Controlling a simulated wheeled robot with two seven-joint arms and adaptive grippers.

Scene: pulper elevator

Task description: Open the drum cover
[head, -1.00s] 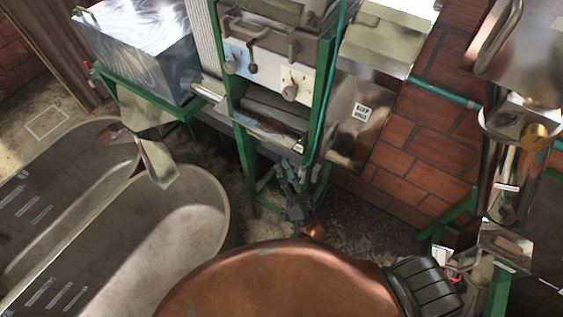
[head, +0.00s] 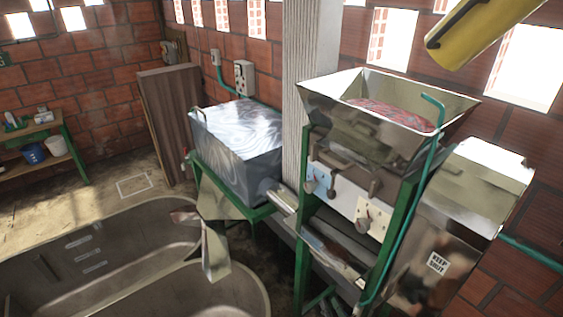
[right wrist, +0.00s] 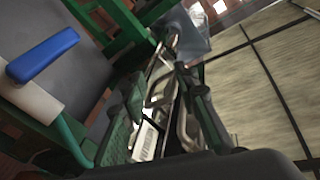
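The pulper stands right of centre in the head view, with a steel hopper (head: 375,140) on top. My left gripper is not in view.
A green frame (head: 400,215) carries the pulper. A metal tank (head: 237,140) stands left of it, and grey troughs (head: 110,255) lie at the lower left. A yellow tube (head: 480,35) hangs at the upper right. A blue-ended lever (right wrist: 42,55) shows in the right wrist view.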

